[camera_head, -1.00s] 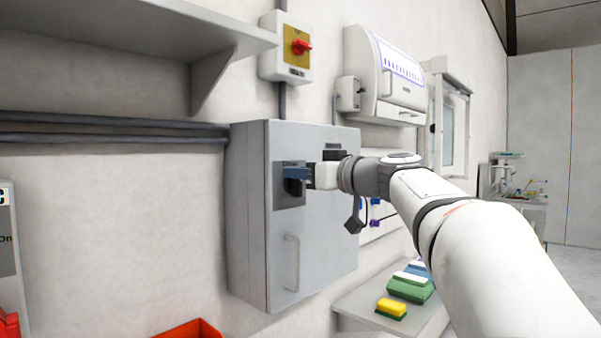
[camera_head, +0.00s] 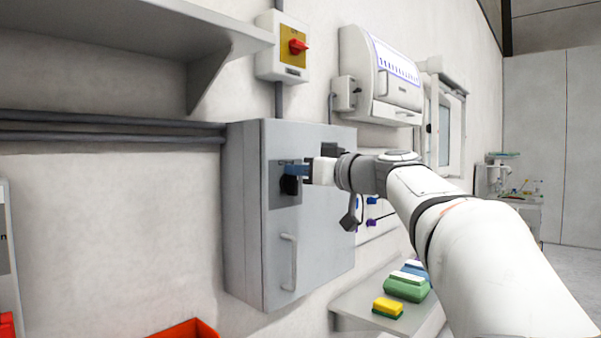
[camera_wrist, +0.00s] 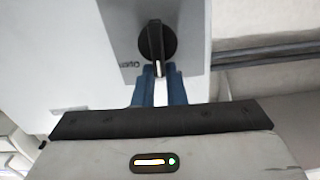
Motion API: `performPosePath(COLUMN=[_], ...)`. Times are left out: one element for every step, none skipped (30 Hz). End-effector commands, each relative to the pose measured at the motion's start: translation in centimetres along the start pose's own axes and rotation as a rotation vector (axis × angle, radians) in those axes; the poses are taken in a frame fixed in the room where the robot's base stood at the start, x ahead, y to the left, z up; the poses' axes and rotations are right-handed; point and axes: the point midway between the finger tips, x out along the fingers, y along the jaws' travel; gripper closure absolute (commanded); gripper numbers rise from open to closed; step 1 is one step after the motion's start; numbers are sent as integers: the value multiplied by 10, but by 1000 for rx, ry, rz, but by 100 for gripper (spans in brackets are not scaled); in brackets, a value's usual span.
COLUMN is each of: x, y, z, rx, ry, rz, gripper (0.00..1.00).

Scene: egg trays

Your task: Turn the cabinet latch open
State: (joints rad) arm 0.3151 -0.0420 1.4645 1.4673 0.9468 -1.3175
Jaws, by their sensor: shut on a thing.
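The grey cabinet (camera_head: 312,225) hangs on the wall, its door closed, with a vertical handle (camera_head: 289,262) low on the door. The black latch knob (camera_head: 288,185) sits on a darker grey plate on the door. In the wrist view the latch (camera_wrist: 156,42) is a round black knob with a raised bar and a white mark, beside lettering that seems to read "Open". My gripper (camera_head: 296,170) reaches it from the right. Its blue fingers (camera_wrist: 159,72) are shut on the end of the knob's bar. The fingers partly hide the knob in the head view.
A red rotary switch (camera_head: 298,46) on a yellow plate is above the cabinet, and a white panel box (camera_head: 385,80) is to its right. A shelf (camera_head: 120,35) juts out at upper left. Sponges (camera_head: 388,307) lie on a ledge below right. A red bin (camera_head: 190,330) is below.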

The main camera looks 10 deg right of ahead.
Motion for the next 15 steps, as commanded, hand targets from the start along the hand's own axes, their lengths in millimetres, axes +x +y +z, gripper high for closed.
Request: performPosePath(x=[2, 2, 2, 2, 2, 2, 2, 2, 2, 2, 2, 2, 2, 2, 2], y=[3, 3, 4, 5, 5, 6, 7, 8, 8, 9, 10, 10, 11, 12, 12], z=[8, 8, 9, 9, 10, 10, 10, 10, 10, 10, 11, 11, 11, 11, 12], rx=[30, 50, 77, 100, 123, 157, 184, 210, 247, 276, 305, 343, 371, 400, 438], ry=[-11, -11, -11, -11, -12, -12, -13, -13, -13, -13, -13, -13, -14, -14, -14], rz=[-1, -1, -1, -1, -1, -1, -1, -1, -1, 0, 0, 0, 0, 0, 0], gripper=[100, 100, 100, 100, 100, 100, 100, 100, 100, 100, 100, 100, 100, 100, 100])
